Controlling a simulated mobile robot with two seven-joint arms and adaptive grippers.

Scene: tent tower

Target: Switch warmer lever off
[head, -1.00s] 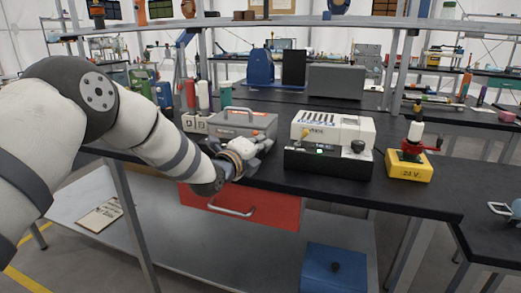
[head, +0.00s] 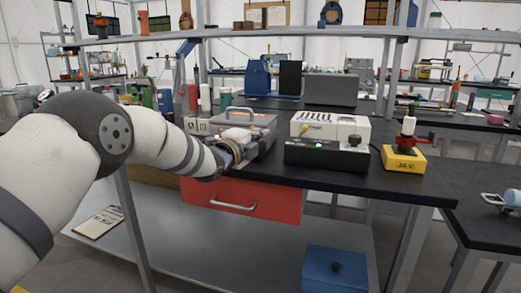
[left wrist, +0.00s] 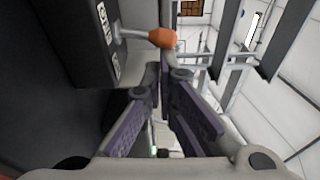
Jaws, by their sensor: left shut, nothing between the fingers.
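The grey warmer box (head: 262,120), with a handle on top, stands near the bench's front edge in the head view. My left gripper (head: 244,143) is at its front left, partly hidden by my own wrist. In the left wrist view a lever with an orange knob (left wrist: 163,38) sticks out from a grey housing with white labels (left wrist: 104,22). The left gripper (left wrist: 166,75) is shut and empty, its fingertips close beside the knob. I cannot tell whether they touch it. The lever is not clear in the head view. My right gripper is not in view.
A black-and-white device (head: 327,140) with a green light stands right of the warmer, then a yellow box (head: 403,160) with a red-handled part. Bottles (head: 205,97) stand behind left. A red drawer (head: 245,198) is under the benchtop. The bench's front right strip is clear.

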